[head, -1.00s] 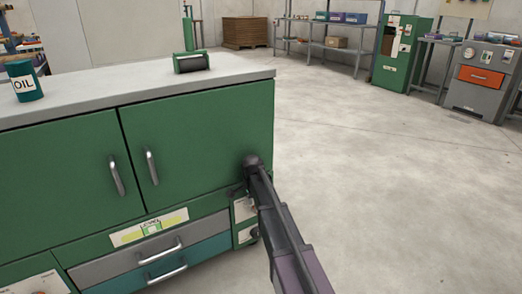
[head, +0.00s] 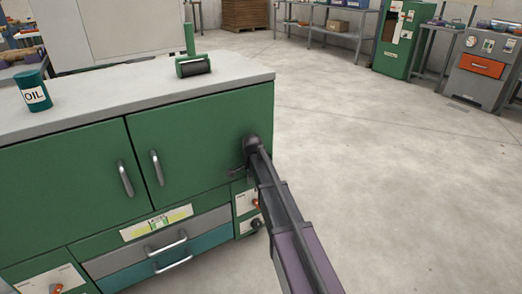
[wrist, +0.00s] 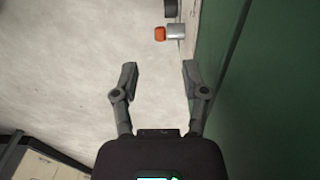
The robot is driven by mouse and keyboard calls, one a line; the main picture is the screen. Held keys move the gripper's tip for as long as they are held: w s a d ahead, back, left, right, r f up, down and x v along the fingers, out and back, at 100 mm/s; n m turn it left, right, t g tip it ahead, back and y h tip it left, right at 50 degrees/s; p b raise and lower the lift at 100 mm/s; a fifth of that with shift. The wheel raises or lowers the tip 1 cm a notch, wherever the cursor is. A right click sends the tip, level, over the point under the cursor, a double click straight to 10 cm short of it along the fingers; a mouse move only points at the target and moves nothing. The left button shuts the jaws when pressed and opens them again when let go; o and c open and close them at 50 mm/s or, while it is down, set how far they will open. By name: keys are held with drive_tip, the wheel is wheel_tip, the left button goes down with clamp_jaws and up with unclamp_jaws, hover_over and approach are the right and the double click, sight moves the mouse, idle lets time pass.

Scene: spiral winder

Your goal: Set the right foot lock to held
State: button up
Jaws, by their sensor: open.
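The right foot lock, a grey barrel with an orange end, shows in the wrist view (wrist: 175,32) at the top, on a pale panel. In the head view its orange part (head: 254,203) is on the small white panel at the cabinet's lower right, beside my arm. My gripper (wrist: 160,70) is open and empty in the wrist view, with the foot lock beyond its fingertips and apart from them. The lock's marking is too small to read. In the head view my arm hides part of the cabinet's right edge.
The green cabinet (head: 200,140) has two doors with handles, and a grey drawer and a teal drawer below. Another panel with an orange part (head: 56,288) is at lower left. The floor at right is clear.

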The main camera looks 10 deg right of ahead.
drive_tip(key=s+r+n+p, duration=0.2)
drive_tip(key=s+r+p, duration=0.3)
drive_tip(key=r+p, duration=0.4)
drive_tip(key=s+d+r+n+p, duration=0.1)
drive_tip(key=s+r+n+p, duration=0.2)
drive_tip(key=r+p, duration=0.7)
drive_tip(key=shift+s+r, duration=0.6)
drive_tip(key=shift+s, duration=0.25)
drive_tip(key=shift+f, duration=0.1)
drive_tip(key=m+b, duration=0.5)
drive_tip(key=b, duration=1)
hover_over(256, 199)
wheel_tip(256, 199, down, 16)
drive_tip(key=shift+b, duration=0.35)
wheel_tip(256, 199, down, 14)
drive_tip(key=b, duration=1.3)
drive_tip(key=shift+r, duration=0.25)
